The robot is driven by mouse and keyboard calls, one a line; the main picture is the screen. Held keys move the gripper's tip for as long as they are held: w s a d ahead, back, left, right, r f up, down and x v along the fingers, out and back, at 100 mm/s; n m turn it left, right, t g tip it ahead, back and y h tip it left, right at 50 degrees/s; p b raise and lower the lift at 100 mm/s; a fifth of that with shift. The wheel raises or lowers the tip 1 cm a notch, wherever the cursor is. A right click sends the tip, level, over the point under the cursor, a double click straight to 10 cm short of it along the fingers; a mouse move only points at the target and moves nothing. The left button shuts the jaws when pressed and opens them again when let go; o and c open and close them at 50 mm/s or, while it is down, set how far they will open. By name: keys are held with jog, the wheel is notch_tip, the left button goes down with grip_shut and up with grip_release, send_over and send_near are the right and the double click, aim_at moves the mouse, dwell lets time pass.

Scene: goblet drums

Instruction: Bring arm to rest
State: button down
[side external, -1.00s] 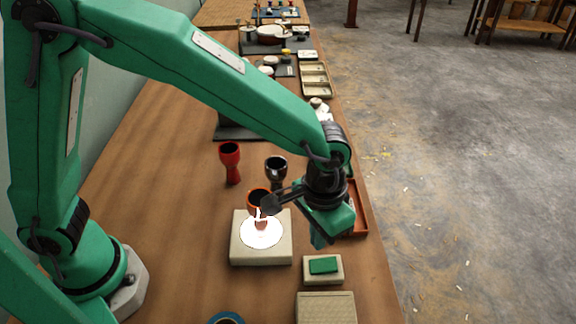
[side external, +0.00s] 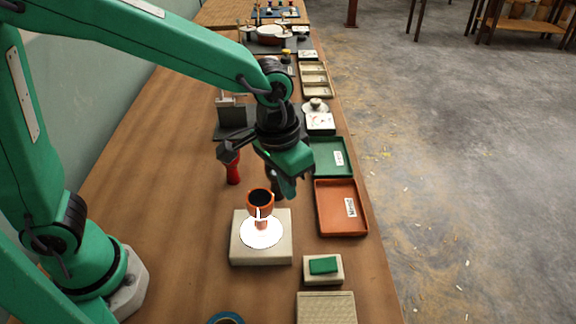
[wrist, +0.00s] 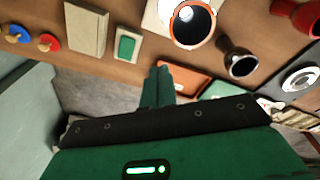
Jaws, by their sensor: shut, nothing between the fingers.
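My green gripper (side external: 288,188) is raised over the table with its fingers together and nothing between them. The closed fingers also show in the wrist view (wrist: 158,85). An orange drum (side external: 260,206) stands upright on a bright white disc on a pale block (side external: 243,256), apart from my gripper. A dark drum (wrist: 238,62) shows in the wrist view; in the side view it is mostly hidden behind my gripper. A red drum (side external: 233,174) stands to the left, its top hidden by my wrist camera.
An orange tray (side external: 341,229) and a green tray (side external: 321,166) lie along the table's right edge. A green pad on a pale block (side external: 323,266) sits nearer the front. A blue ring (side external: 226,319) is at the front edge of view. Bare table (side external: 150,210) lies to the left.

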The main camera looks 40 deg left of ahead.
jog(key=s+a+r+n+t, duration=0.1)
jog(key=s+a+r, duration=0.3)
jog(key=a, duration=0.5)
jog(key=s+a+r+n+t, duration=0.1)
jog(key=s+a+r+t, duration=0.2)
jog(key=s+a, duration=0.3)
jog(key=a+r, duration=0.1)
jog(key=a, duration=0.3)
jog(key=shift+s+a+y, duration=0.2)
jog(key=shift+s+y, duration=0.1)
jog(key=shift+s, duration=0.05)
